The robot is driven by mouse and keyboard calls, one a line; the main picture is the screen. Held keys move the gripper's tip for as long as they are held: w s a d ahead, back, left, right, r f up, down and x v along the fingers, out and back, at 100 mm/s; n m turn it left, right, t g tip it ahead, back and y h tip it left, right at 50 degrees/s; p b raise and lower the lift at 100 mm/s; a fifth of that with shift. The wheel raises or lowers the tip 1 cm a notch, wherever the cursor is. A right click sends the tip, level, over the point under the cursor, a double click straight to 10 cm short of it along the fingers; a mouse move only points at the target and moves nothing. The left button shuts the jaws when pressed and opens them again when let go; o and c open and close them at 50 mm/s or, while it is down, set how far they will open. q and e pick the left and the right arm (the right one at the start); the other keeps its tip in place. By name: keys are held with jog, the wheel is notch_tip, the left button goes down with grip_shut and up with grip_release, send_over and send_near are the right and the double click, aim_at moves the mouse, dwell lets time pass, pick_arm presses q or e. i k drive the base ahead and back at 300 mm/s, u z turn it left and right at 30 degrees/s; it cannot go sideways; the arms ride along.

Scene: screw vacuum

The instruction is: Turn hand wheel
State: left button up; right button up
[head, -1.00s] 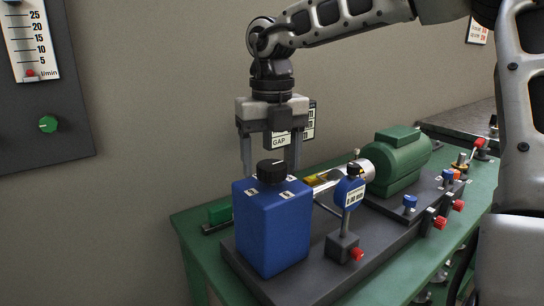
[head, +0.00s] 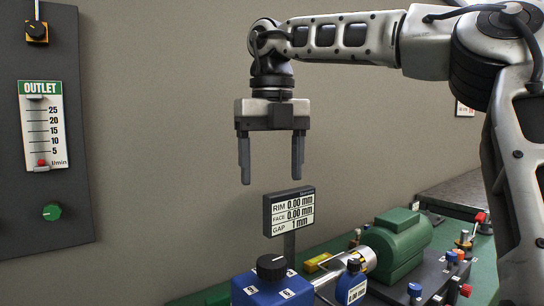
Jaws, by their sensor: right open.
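My right gripper (head: 270,165) is open and empty, pointing down in the air above the blue box and in front of the wall. A black knob (head: 271,267) with a pale pointer line sits on top of the blue box (head: 262,290), below the gripper and apart from it. I cannot tell whether this knob is the hand wheel. The lower part of the blue box is cut off by the picture's bottom edge. My left gripper is not in view.
A display (head: 289,212) reads RIM 0.00, FACE 0.00 and GAP 1 mm. A green motor (head: 397,246) and a blue dial gauge (head: 352,284) stand to the right. A wall panel (head: 60,215) with an outlet scale (head: 43,125) is at the left.

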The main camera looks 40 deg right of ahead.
aim_at(271, 267)
jog(key=k, duration=1)
